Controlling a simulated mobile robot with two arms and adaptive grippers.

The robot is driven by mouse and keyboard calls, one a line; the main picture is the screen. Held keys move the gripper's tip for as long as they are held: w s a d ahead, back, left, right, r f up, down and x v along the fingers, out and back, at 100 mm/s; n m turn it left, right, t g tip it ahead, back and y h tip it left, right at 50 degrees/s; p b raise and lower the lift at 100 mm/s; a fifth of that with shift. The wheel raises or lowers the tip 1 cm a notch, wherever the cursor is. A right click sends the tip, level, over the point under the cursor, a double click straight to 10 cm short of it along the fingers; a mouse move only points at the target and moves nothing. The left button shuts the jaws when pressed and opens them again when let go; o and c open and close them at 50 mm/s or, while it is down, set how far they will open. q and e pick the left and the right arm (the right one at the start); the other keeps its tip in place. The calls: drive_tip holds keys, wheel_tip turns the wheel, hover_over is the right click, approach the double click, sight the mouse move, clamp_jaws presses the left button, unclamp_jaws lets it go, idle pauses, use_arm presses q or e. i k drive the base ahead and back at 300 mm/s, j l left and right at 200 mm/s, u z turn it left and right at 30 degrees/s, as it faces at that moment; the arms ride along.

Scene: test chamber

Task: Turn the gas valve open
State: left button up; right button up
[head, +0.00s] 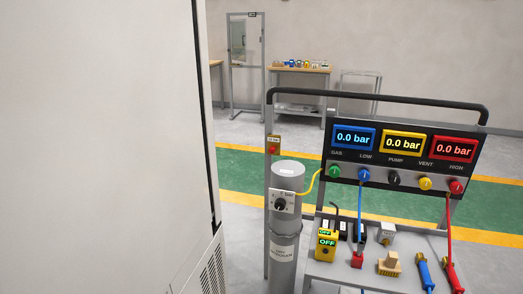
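The gas valve is a black knob (280,204) on a pale square plate on the front of a grey gas cylinder (284,236). Its exact setting is too small to read. A yellow hose runs from the cylinder's plate up to the panel (400,150). The panel's blue, yellow and red displays all read 0.0 bar. Neither of my grippers shows in the head view.
A large pale cabinet (100,140) fills the left side, close to me. The cart's grey shelf (335,274) holds a yellow device (326,242), a wooden block and hose fittings. A workbench (300,70) stands at the back. Green floor lies behind the cart.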

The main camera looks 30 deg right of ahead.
sight(335, 172)
drive_tip(key=z, duration=1.9)
